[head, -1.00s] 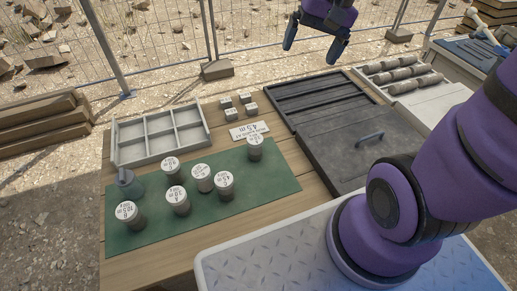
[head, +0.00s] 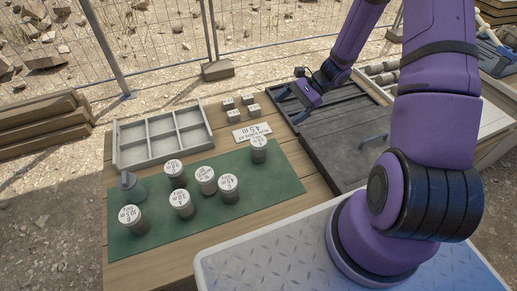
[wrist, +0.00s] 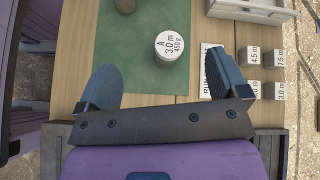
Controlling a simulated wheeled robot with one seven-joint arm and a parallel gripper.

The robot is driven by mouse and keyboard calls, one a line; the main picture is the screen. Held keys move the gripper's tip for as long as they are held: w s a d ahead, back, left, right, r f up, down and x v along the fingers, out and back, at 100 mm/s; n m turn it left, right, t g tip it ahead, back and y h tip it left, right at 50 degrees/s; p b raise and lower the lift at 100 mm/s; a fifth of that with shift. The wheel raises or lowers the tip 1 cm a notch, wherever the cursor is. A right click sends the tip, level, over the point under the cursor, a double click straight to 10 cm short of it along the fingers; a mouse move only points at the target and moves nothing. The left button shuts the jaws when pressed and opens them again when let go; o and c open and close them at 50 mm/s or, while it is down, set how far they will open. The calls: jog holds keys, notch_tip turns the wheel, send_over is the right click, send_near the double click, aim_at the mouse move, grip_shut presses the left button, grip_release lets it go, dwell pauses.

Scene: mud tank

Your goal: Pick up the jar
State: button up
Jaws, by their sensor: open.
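Several grey jars with white labelled lids stand upright on the green mat (head: 255,180). The jar nearest the sign (head: 259,152) stands at the mat's far right corner. In the wrist view a jar (wrist: 172,47) labelled "A 3.0 m 450 g" shows from above, beyond and between my fingers. Other jars stand to its left in the head view, such as the front-left jar (head: 133,219) and a middle jar (head: 206,179). My gripper (head: 289,106) is open and empty above the dark tray's left edge, apart from the jars. It also shows in the wrist view (wrist: 162,67).
An empty compartment tray (head: 118,150) stands back left. A grey-green funnel-like vessel (head: 131,186) stands among the jars. The dark lidded case (head: 335,150) is right.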

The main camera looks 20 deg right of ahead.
aim_at(262, 140)
jog(key=a+f+m, duration=0.1)
jog(key=f, duration=0.3)
jog(key=a+f+m+t+y, duration=0.1)
jog(key=a+f+m, duration=0.1)
jog(key=f, duration=0.2)
jog(key=a+f+m+t+y, duration=0.1)
jog(key=f, duration=0.3)
jog(key=shift+w+a+f+m, duration=0.15)
jog(key=shift+w+a+m, duration=0.05)
jog(key=shift+w+m, duration=0.2)
jog(key=shift+w+x, duration=0.2)
jog(key=shift+x, duration=1.2)
jog(key=shift+w+x, duration=0.15)
jog(key=shift+x, duration=1.25)
jog(key=shift+c, duration=0.3)
jog(key=c, duration=1.2)
